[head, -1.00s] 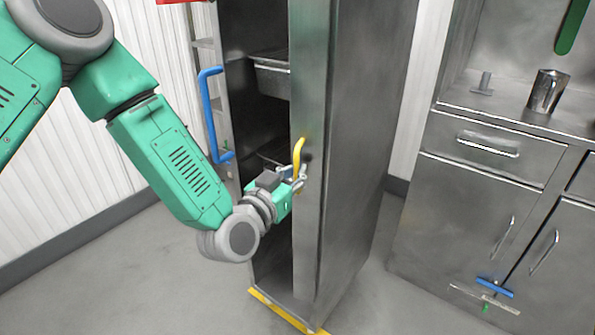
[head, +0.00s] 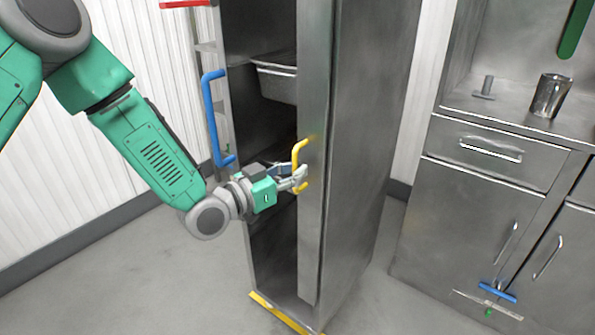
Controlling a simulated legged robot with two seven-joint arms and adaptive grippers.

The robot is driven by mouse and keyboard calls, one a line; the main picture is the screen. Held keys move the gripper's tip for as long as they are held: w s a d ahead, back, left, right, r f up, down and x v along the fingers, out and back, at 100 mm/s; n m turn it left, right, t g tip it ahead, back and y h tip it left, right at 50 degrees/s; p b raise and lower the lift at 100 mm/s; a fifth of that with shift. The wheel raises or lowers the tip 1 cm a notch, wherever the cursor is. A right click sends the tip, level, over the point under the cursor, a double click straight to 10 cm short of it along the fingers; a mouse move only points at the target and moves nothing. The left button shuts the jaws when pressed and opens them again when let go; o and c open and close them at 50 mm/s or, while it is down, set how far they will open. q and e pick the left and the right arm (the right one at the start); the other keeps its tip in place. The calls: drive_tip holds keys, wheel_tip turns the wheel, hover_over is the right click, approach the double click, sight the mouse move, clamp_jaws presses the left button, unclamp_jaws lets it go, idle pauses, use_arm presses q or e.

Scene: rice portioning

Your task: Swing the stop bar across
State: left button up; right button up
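No part is clearly marked as the stop bar. A yellow bar (head: 296,152) stands upright on the narrow front panel (head: 316,110) of a tall steel cabinet. A blue bar (head: 210,115) stands on the ladder-like frame at the cabinet's left. My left gripper (head: 297,178) is at the lower part of the yellow bar, its fingers overlapping it in the picture. I cannot tell whether they are shut on it or only beside it. My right gripper is not in view.
The cabinet's open front shows a metal pan (head: 277,82) on a shelf inside. A yellow strip (head: 285,313) lies at its foot. At the right are a counter with a steel cup (head: 550,96) and a drawer (head: 492,150). The floor left of the cabinet is clear.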

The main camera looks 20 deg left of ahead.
use_arm(q)
drive_tip(key=shift+o, duration=1.2)
drive_tip(key=shift+a, duration=0.15)
drive_tip(key=v, duration=1.2)
drive_tip(key=shift+f, duration=0.1)
